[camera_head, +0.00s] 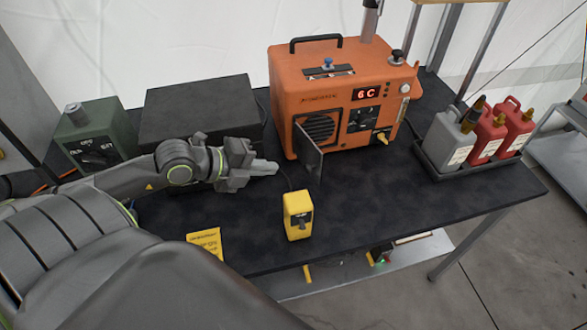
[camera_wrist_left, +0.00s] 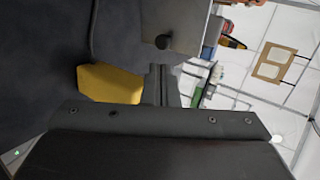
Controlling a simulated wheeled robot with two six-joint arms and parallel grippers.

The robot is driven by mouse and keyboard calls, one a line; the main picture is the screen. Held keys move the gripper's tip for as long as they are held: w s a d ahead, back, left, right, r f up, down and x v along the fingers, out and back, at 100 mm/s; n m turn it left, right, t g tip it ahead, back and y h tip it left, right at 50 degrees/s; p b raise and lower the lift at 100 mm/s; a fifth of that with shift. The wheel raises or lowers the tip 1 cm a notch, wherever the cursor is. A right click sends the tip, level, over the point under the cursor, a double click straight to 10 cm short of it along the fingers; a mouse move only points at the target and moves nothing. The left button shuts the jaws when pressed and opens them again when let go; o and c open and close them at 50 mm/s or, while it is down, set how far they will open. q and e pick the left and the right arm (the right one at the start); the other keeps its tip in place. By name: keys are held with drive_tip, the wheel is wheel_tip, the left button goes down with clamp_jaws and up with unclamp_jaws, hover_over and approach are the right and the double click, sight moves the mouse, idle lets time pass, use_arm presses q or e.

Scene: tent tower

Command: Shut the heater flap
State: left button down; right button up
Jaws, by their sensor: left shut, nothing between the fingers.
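The orange heater (camera_head: 325,75) stands at the back of the dark table. Its grey flap (camera_head: 309,155) is open and sticks out toward the front from the left part of the heater's face, beside the round grille (camera_head: 320,127). My left gripper (camera_head: 274,168) is shut and empty, just left of the flap with a small gap between them. In the left wrist view a grey plate with a dark knob, likely the flap (camera_wrist_left: 180,25), is beyond the shut fingers (camera_wrist_left: 160,85). My right gripper is not in view.
A yellow device (camera_head: 298,217) stands in front of the flap, and a yellow card (camera_head: 206,242) lies near the front edge. A black case (camera_head: 198,105) and green box (camera_head: 95,138) are at left. Several canisters stand in a tray (camera_head: 430,163) at right. The table's front right is clear.

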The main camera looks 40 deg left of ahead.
use_arm(q)
drive_tip(key=x, duration=0.8)
drive_tip(key=shift+b, duration=0.35)
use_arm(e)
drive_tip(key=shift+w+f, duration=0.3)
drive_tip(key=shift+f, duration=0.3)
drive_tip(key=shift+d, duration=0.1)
